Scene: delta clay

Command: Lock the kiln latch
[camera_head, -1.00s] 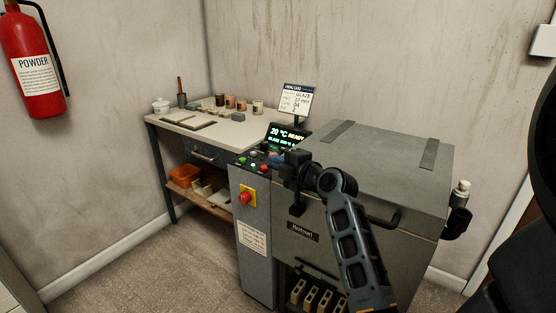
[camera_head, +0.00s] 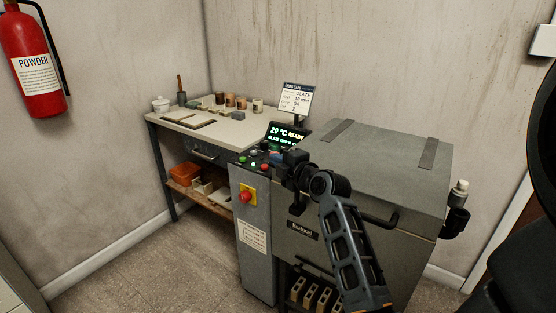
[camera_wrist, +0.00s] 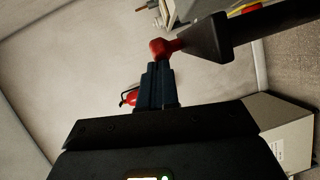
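The grey kiln (camera_head: 385,170) stands at the right of the head view with its lid down. My gripper (camera_head: 272,160) is at the kiln's front left top corner, near the control panel; my arm hides part of the kiln front. In the wrist view my gripper's dark blue fingers (camera_wrist: 156,68) are close together, with no gap showing between them. A red knob (camera_wrist: 164,49) on a dark tapered handle (camera_wrist: 205,42), apparently the latch, is right at the fingertips. Whether they touch it is unclear. The latch is mostly hidden in the head view.
A control column with a red stop button (camera_head: 245,196) stands left of the kiln. A lit display (camera_head: 285,137) is behind my gripper. A workbench (camera_head: 225,130) with small pots is at the left. A handle (camera_head: 382,220) juts from the kiln front.

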